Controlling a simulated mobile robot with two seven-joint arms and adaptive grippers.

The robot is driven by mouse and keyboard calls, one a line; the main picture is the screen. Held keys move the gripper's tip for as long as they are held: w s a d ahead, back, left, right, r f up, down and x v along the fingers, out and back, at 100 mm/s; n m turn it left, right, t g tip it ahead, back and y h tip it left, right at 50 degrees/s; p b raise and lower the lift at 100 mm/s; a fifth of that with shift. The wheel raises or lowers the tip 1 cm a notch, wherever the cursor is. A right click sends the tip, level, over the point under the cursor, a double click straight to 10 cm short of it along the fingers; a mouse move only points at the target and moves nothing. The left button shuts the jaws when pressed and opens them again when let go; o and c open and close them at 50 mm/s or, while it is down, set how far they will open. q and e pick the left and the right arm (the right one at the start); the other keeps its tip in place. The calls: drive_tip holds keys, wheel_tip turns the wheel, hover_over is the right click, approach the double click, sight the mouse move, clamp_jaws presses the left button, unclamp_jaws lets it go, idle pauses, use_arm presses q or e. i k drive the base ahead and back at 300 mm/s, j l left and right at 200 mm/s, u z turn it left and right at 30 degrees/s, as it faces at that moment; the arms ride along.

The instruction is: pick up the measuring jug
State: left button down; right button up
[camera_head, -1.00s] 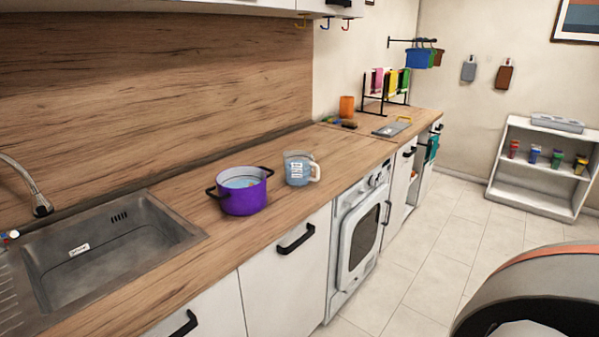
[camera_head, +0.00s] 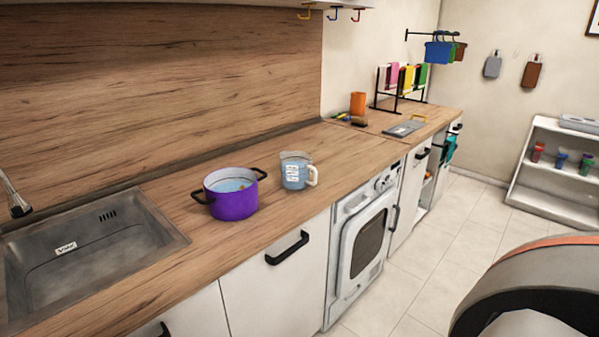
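The measuring jug (camera_head: 294,172) stands upright on the wooden counter. It is clear with a bluish body and white markings, and its pale handle points right. A purple pot (camera_head: 233,199) with two black handles stands just left of it, apart from it. Neither of my grippers shows in the head view. A grey and black rounded part of my own body fills the lower right corner.
A steel sink (camera_head: 88,252) is set into the counter at the left. An orange cup (camera_head: 357,103), a grey board (camera_head: 403,129) and a black rack (camera_head: 402,88) stand farther back. A white oven (camera_head: 360,243) is below. The floor (camera_head: 425,255) in front is clear.

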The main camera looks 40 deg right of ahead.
sight(296, 167)
drive_tip(key=l+u, duration=0.15)
drive_tip(key=l, duration=0.6)
drive_tip(key=l+u, duration=0.15)
drive_tip(key=l, duration=0.6)
drive_tip(key=k+l+u, duration=0.15)
drive_tip(key=l, duration=0.6)
drive_tip(key=l+u, duration=0.15)
drive_tip(key=l, duration=0.6)
